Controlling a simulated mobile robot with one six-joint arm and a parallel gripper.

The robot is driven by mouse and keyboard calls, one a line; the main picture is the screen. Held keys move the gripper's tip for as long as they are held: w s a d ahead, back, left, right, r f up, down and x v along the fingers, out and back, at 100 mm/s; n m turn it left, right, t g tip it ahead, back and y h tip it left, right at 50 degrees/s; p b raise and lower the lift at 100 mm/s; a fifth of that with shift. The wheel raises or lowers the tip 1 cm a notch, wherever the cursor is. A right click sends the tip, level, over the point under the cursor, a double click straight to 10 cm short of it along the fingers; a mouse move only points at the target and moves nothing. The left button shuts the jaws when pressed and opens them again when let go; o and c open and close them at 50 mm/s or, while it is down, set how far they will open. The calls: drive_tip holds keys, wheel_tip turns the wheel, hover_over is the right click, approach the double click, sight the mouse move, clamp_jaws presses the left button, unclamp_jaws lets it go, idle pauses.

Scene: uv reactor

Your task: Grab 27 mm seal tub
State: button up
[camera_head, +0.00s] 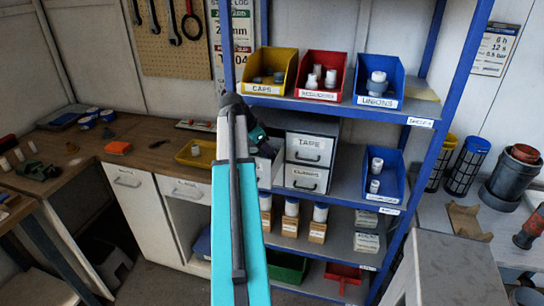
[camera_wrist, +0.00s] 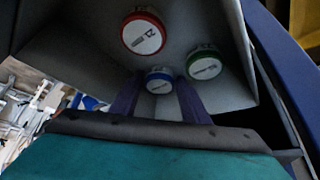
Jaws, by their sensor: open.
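In the wrist view three round tubs with white lids sit in a grey open drawer (camera_wrist: 80,62). One has a red rim (camera_wrist: 144,33), one a green rim (camera_wrist: 206,66) and one a blue rim (camera_wrist: 159,79). The small lid print is too unclear to tell which is the 27 mm tub. My gripper (camera_wrist: 158,86) is open. Its dark fingers are on either side of the blue-rimmed tub; I cannot tell whether they touch it.
Closed drawers marked TAPE (camera_head: 310,150) stand right of the open one. Above are yellow (camera_head: 269,70), red (camera_head: 320,75) and blue (camera_head: 379,80) bins. A blue shelf post (camera_head: 228,50) is close behind my arm. A wall poster (camera_head: 243,40) reads SEAL LOG, partly hidden.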

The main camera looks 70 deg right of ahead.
drive_tip(key=shift+c, duration=0.5)
drive_tip(key=c, duration=0.6)
drive_tip(key=shift+r+b, duration=0.2)
drive_tip(key=shift+b, duration=0.1)
drive_tip(key=shift+r+b, duration=0.3)
drive_tip(key=shift+r, duration=0.05)
drive_tip(key=shift+s+a+b, duration=0.15)
drive_tip(key=shift+a+b, duration=0.6)
drive_tip(key=shift+a, duration=1.15)
drive_tip(key=shift+a+r, duration=0.1)
drive_tip(key=shift+r, duration=0.05)
wheel_tip(320, 180, up, 14)
drive_tip(key=b, duration=0.3)
drive_tip(key=shift+f, duration=0.2)
